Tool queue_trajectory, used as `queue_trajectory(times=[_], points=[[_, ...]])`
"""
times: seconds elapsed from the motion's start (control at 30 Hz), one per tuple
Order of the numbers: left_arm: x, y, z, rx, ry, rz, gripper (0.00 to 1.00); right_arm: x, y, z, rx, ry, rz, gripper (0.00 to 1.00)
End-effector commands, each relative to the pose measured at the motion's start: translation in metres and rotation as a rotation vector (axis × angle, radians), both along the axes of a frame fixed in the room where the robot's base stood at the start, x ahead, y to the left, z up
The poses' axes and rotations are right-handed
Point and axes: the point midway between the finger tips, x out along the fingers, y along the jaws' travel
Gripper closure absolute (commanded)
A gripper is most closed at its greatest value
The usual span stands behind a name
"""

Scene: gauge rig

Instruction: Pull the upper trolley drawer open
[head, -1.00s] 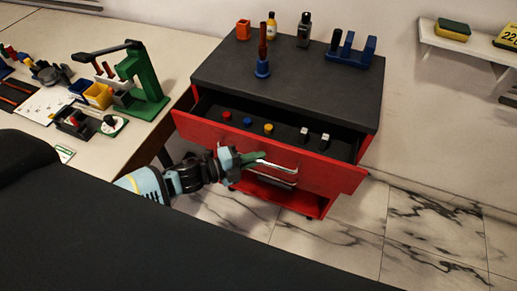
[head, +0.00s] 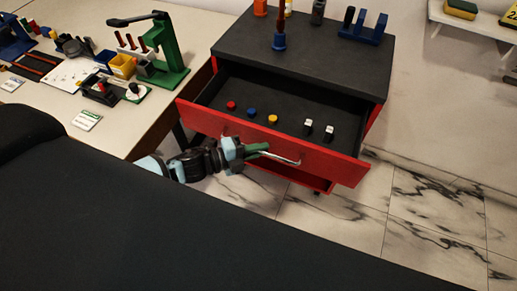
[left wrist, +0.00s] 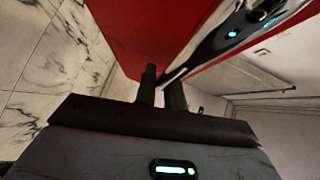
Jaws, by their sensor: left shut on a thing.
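The red trolley (head: 205,124) stands with its upper drawer (head: 345,167) pulled well out. Inside the drawer lie a red, a blue and a yellow knob-like piece and two white-topped pieces (head: 308,124). My left gripper (head: 262,150) is at the drawer front, shut on the light metal bar handle (head: 285,159). In the left wrist view its two dark fingers (left wrist: 163,92) reach to the handle, in front of the red drawer front (left wrist: 135,35). The exact grip is partly hidden by the fingers. My right gripper is not in view.
The trolley's dark top (head: 270,50) carries a blue holder (head: 364,28) and bottles. A light workbench (head: 130,130) with a green stand (head: 170,55) is at left. Marble floor (head: 410,190) is free at right. A wall shelf (head: 470,25) hangs upper right.

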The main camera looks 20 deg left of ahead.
Motion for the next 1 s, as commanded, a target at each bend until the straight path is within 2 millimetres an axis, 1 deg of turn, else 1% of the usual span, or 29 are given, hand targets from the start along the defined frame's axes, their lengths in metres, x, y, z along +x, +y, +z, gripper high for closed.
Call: queue_trajectory(times=[0.2,0.23,0.4,0.67,0.77,0.87,1.0], points=[[0.0,0.0,0.001,-0.001,-0.001,0.001,1.0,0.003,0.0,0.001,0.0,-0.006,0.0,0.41],[0.001,0.0,0.001,-0.001,-0.001,0.001,0.88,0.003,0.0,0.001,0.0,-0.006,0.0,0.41],[0.0,0.0,0.0,-0.001,-0.001,0.001,0.67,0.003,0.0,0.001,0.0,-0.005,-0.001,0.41],[0.0,0.001,0.0,0.0,0.0,0.001,0.67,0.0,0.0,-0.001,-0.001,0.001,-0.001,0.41],[-0.004,0.004,0.0,0.0,0.001,0.001,0.67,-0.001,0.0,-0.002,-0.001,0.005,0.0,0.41],[-0.012,0.014,0.001,0.001,0.002,0.002,0.67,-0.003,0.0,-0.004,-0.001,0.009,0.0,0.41],[-0.028,0.031,0.003,0.001,0.005,0.002,0.67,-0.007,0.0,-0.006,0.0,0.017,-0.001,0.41]])
